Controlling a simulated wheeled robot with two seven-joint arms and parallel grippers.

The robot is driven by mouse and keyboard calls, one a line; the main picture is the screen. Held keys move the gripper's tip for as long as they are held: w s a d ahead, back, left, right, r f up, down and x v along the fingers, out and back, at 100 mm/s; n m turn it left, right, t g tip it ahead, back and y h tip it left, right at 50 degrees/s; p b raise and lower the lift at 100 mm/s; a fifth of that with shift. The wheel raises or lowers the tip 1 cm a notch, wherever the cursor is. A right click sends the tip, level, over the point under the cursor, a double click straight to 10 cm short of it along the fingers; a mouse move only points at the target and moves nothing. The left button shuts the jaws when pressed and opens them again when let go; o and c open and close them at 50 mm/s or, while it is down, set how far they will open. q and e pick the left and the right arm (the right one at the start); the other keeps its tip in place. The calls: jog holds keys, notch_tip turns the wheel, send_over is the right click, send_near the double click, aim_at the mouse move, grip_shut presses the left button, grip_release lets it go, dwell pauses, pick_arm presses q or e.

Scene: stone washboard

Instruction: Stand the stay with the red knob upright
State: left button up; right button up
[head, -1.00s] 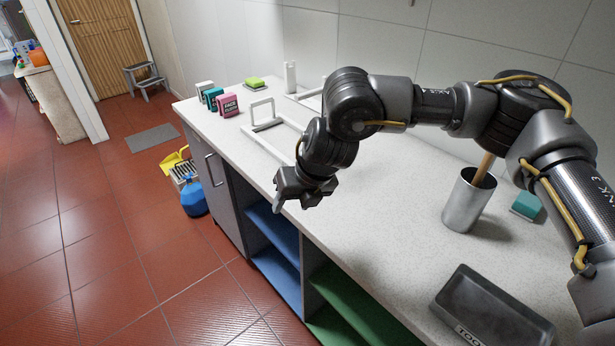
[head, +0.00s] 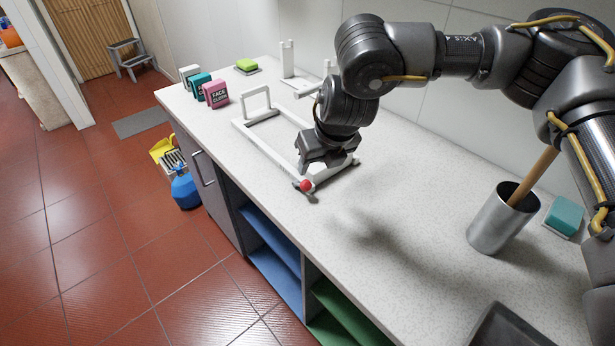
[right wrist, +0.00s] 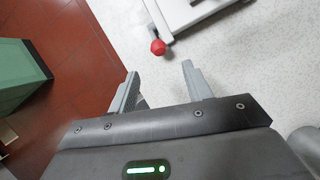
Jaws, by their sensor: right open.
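The red knob (head: 306,185) sits at the near right corner of a white frame (head: 240,127) lying on the counter. The stay it belongs to is mostly hidden by my arm in the head view and looks low, not upright. In the right wrist view the red knob (right wrist: 158,47) is on a short pale stem beside a white bar (right wrist: 190,13). My right gripper (right wrist: 160,70) is open and empty, with the knob just beyond and between its fingertips, apart from them. In the head view my right gripper (head: 325,152) is above the frame's right end. My left gripper is not in view.
At the frame's far left end a white loop (head: 256,103) stands upright. Pink (head: 216,94), teal and white boxes stand at the far left. A metal cup (head: 497,222) with a wooden handle and a teal sponge (head: 564,216) are at right. The counter between is clear.

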aim_at(307, 183)
jog(key=b+x, duration=0.1)
jog(key=x, duration=0.1)
jog(key=b+x, duration=0.1)
jog(key=x, duration=0.1)
jog(key=b+x, duration=0.1)
jog(key=x, duration=0.1)
jog(key=shift+s+a+f, duration=0.1)
jog(key=shift+s+a, duration=0.05)
jog(key=shift+s, duration=0.1)
jog(key=b+x, duration=0.2)
jog(key=x, duration=0.2)
jog(key=shift+b, duration=0.3)
jog(key=shift+w+f, duration=0.1)
jog(key=shift+f, duration=0.05)
jog(key=shift+c, duration=0.4)
jog(key=c, duration=0.5)
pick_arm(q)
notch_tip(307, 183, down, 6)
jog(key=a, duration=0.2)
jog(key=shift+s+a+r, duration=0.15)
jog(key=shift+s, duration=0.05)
pick_arm(e)
grip_shut()
